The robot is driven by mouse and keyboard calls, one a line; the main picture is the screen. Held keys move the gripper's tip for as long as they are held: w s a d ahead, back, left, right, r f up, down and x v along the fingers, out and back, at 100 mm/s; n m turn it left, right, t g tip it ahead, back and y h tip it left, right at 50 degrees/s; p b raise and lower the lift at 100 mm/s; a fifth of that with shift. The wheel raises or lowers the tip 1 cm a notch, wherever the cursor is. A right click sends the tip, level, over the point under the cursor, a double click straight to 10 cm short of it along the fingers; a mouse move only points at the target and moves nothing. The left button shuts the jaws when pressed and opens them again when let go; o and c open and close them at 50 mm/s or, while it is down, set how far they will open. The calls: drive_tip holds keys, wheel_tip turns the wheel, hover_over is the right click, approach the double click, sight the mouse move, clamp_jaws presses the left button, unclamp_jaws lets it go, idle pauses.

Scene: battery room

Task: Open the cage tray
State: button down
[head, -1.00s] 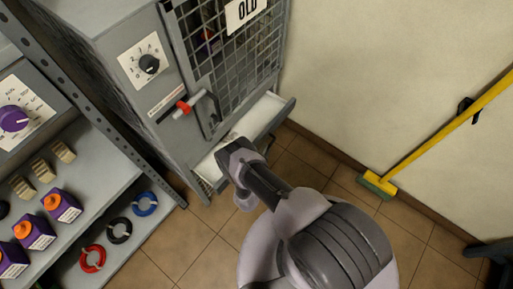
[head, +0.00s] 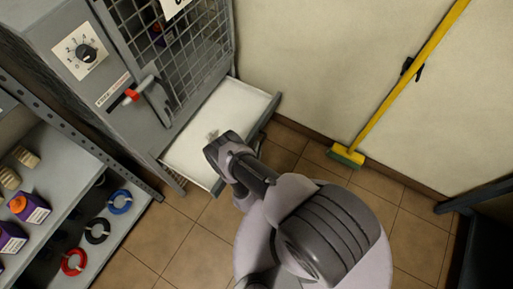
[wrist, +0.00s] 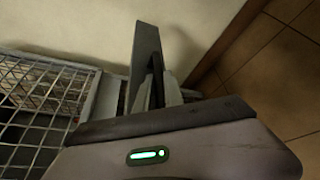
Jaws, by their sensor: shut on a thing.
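The cage tray (head: 240,105) is a shallow drawer with a white inside and grey front, under the mesh cage door. It stands well out from the grey cabinet and looks largely empty. My gripper (head: 214,142) is at the tray's front edge, shut on its handle; the handle itself is mostly hidden by my gripper in the head view. In the wrist view my gripper's fingers (wrist: 158,92) close at the grey tray front (wrist: 146,45).
The mesh cage door (head: 180,45) is shut, with a red-tipped lever (head: 140,90) and a dial (head: 86,53) beside it. A shelf with coloured cable rings (head: 97,230) stands at left. A yellow broom (head: 395,95) leans on the wall. Tiled floor is clear in front.

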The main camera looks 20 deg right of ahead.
drive_tip(key=c, duration=1.7)
unclamp_jaws()
drive_tip(key=p+v, duration=0.2)
drive_tip(key=v, duration=1.5)
drive_tip(key=shift+s+a, duration=0.15)
